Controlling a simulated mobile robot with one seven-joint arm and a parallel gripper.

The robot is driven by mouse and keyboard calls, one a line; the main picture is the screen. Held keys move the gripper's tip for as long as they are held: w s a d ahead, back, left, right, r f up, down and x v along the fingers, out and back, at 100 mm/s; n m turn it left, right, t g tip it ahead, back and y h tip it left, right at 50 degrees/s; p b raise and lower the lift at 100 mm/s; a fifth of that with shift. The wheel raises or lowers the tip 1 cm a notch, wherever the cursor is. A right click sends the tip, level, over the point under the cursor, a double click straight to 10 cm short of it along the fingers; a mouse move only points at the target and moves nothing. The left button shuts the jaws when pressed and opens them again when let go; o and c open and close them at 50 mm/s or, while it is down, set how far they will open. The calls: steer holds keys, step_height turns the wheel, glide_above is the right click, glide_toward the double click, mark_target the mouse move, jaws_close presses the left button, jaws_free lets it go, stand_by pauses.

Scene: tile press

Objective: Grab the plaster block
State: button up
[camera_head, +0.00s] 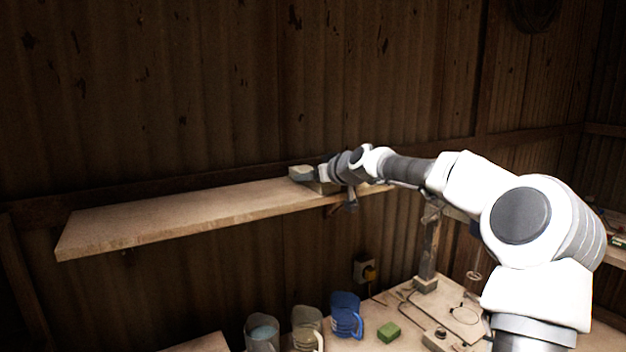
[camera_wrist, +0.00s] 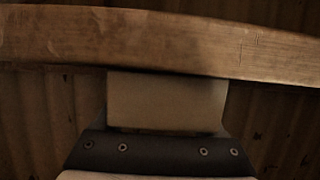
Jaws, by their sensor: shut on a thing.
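The plaster block (camera_head: 301,172) is a pale, box-shaped piece at the right part of the wooden shelf (camera_head: 180,215) in the head view. My gripper (camera_head: 318,180) reaches it from the right and is shut on it. In the wrist view the block (camera_wrist: 167,103) shows as a plain beige rectangle at the dark gripper (camera_wrist: 165,135), just beside the shelf's edge (camera_wrist: 160,40). The fingertips are mostly hidden. I cannot tell whether the block still touches the shelf.
The shelf's left part is bare. Below stand a clear jug (camera_head: 262,334), a beige jug (camera_head: 307,328) and a blue jug (camera_head: 346,315). A green block (camera_head: 389,332) lies on the workbench (camera_head: 455,295). A corrugated wall (camera_head: 200,90) stands behind the shelf.

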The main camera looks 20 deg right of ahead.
jaws_close()
steer(key=shift+r, duration=0.1)
steer(key=shift+r, duration=0.5)
steer(key=r, duration=0.1)
steer(key=d+r, duration=0.1)
steer(key=r, duration=0.1)
steer(key=shift+w+r+b, duration=0.1)
steer(key=shift+r+b, duration=0.15)
steer(key=shift+b, duration=0.1)
steer(key=w+d+r+p, duration=0.1)
steer(key=d+r+p, duration=0.1)
steer(key=d+r, duration=0.4)
steer(key=shift+w+d+r, duration=0.2)
steer(key=shift+w+d, duration=0.15)
steer(key=shift+d, duration=1.85)
